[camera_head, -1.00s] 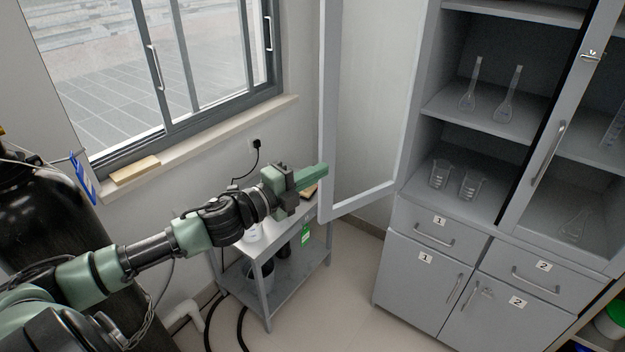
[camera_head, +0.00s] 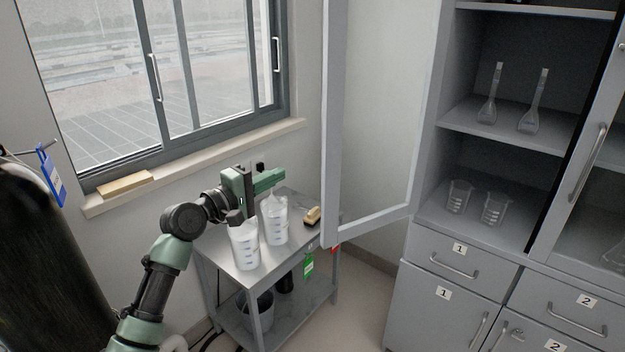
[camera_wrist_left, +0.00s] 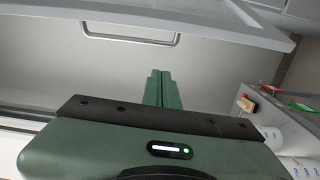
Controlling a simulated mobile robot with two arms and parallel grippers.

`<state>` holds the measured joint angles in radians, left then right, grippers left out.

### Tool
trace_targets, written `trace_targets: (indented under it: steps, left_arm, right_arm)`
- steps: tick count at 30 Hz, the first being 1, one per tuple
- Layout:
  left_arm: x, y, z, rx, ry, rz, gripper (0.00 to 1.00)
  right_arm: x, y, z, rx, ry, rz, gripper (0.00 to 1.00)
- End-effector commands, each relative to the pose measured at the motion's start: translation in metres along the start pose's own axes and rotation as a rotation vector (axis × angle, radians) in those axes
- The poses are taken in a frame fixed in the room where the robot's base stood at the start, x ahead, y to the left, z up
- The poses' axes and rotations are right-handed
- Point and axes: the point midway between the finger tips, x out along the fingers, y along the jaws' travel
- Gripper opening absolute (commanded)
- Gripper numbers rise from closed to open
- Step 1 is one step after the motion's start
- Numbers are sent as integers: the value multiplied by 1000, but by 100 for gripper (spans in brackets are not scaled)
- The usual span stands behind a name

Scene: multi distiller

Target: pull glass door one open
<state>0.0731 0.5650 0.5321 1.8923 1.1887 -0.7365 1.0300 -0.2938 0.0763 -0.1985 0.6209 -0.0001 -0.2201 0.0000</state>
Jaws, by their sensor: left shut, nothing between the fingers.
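Glass door one (camera_head: 332,150), the grey-framed left door of the cabinet, stands swung wide open toward the window. The shelves behind its opening are exposed. My left gripper (camera_head: 280,176) is left of the door's free edge, above the small metal cart, with a visible gap to the door. Its fingers are shut and empty. In the left wrist view the closed fingertips (camera_wrist_left: 160,80) point at a pale panel with a bar handle (camera_wrist_left: 130,40); they appear apart from it. The door's handle is hidden in the head view. My right gripper is not in view.
A dark gas cylinder (camera_head: 45,260) stands at the left, beneath the window side. The cabinet's right door (camera_head: 570,195) looks closed. Some floor is clear before the cabinet.

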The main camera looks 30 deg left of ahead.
Motion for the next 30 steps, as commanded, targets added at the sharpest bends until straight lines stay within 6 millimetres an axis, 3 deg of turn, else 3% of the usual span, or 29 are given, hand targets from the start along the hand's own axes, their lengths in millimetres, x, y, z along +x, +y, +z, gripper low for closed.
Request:
trace_targets:
  steps: [5,19,24,30]
  left_arm:
    - [12,3,1,-44,-10,8,0]
    - [100,4,2,-37,-9,8,0]
    - [91,4,25,-35,-10,5,0]
    - [86,3,38,-35,-9,5,0]
  right_arm:
    - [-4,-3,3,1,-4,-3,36]
    - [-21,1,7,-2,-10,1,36]
    - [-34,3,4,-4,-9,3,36]
    - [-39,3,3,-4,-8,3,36]
